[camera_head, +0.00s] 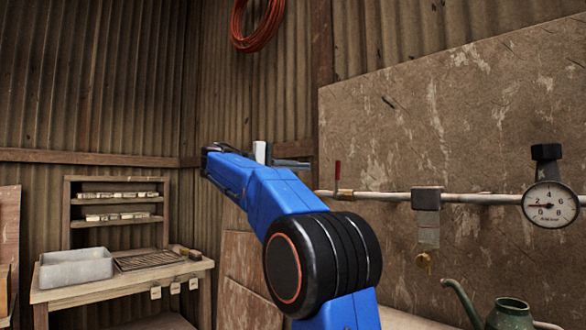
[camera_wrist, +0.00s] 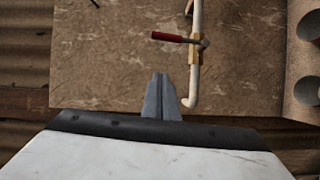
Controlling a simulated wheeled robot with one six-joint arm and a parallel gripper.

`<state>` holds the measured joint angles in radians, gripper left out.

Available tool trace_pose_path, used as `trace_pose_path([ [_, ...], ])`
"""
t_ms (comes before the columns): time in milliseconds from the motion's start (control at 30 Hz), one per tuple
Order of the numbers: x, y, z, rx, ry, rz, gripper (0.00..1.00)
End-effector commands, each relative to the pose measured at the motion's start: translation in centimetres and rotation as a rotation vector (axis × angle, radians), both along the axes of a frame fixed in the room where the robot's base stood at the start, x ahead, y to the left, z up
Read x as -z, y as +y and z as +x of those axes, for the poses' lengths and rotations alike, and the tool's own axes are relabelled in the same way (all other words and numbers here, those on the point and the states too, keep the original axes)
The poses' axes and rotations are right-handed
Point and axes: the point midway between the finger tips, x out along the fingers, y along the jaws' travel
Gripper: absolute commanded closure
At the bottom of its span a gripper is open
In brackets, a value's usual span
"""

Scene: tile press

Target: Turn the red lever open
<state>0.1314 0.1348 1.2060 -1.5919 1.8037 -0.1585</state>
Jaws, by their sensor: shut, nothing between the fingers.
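The red lever (camera_head: 337,172) stands upright on a brass valve (camera_head: 345,194) at the left end of a pale pipe in the head view. In the wrist view the red lever (camera_wrist: 168,37) points left, across the line of the pipe (camera_wrist: 195,70), from the brass valve (camera_wrist: 194,47). My gripper (camera_wrist: 158,78) shows as grey fingers, shut and empty, below the lever and left of the pipe's bent end. A gap separates the fingertips from the lever in that view. In the head view my gripper (camera_head: 305,164) is at the arm's far end, left of the lever.
A green watering can (camera_head: 508,313) stands below right. A bench (camera_head: 120,285) with a grey tray (camera_head: 76,268) is at left.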

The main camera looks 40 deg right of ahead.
Motion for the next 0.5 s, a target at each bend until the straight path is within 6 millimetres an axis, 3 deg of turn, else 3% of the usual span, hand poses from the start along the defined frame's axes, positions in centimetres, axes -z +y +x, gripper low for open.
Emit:
trace_pose_path([
  [300, 0.2, -5.3, -2.1, 0.003, 0.0, 0.0, 1.0],
  [500, 0.4, -4.8, -4.5, 0.0, 0.0, 0.0, 1.0],
])
